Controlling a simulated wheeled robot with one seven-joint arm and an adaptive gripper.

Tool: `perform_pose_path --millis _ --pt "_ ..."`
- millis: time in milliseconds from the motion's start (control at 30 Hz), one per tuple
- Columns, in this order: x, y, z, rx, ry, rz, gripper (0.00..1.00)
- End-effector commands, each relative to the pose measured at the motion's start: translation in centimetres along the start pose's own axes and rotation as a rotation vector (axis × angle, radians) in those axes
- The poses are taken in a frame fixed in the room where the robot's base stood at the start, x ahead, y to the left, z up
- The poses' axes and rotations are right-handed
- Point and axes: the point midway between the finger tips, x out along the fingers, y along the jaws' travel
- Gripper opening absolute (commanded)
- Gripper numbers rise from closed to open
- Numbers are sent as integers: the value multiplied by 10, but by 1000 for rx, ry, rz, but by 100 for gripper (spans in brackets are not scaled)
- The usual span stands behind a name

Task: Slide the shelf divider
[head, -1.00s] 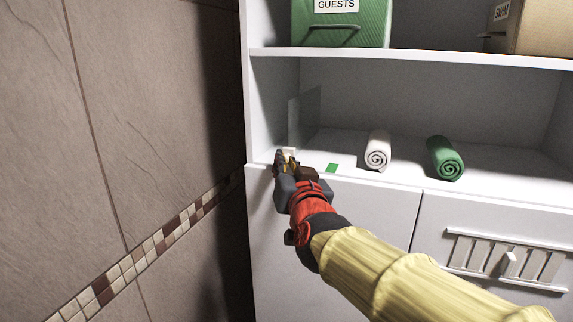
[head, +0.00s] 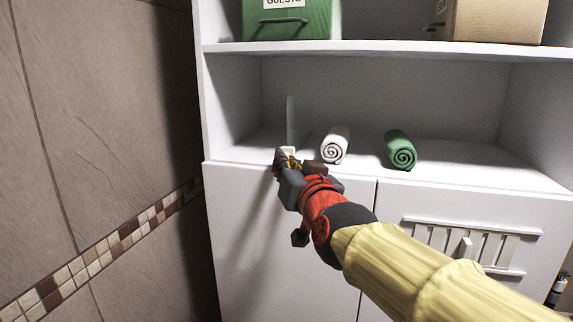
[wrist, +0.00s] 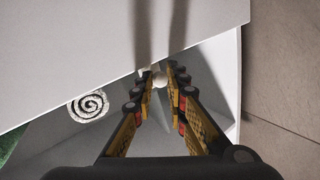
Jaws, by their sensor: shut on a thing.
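The shelf divider (head: 292,118) is a thin, clear upright panel on the middle shelf, left of a rolled white towel (head: 334,146). Its pale front grip (head: 285,151) is at the shelf's front edge. My gripper (head: 284,160) is shut on this grip. In the wrist view, my fingertips (wrist: 159,72) close around the pale grip (wrist: 159,79), and the white towel's spiral end (wrist: 88,106) is to the left. There is a gap between the panel and the towel. The green mark on the shelf edge is not visible now; my gripper and arm cover that area.
A rolled green towel (head: 401,150) lies further right on the shelf. A green box (head: 290,22) and a tan box (head: 498,20) stand on the shelf above. The shelf's left wall (head: 232,100) has free room beside it. A tiled wall (head: 100,120) is on the left.

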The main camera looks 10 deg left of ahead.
Motion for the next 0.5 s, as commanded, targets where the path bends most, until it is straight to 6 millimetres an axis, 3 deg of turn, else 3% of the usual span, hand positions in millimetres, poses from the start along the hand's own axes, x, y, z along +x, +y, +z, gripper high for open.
perform_pose_path --millis 67,100,400,500 --pt "0 0 1 0 -2 0 0" --pt "0 0 1 0 -2 0 15" --pt "0 0 1 0 -1 0 32" --pt "0 0 0 0 -1 0 33"
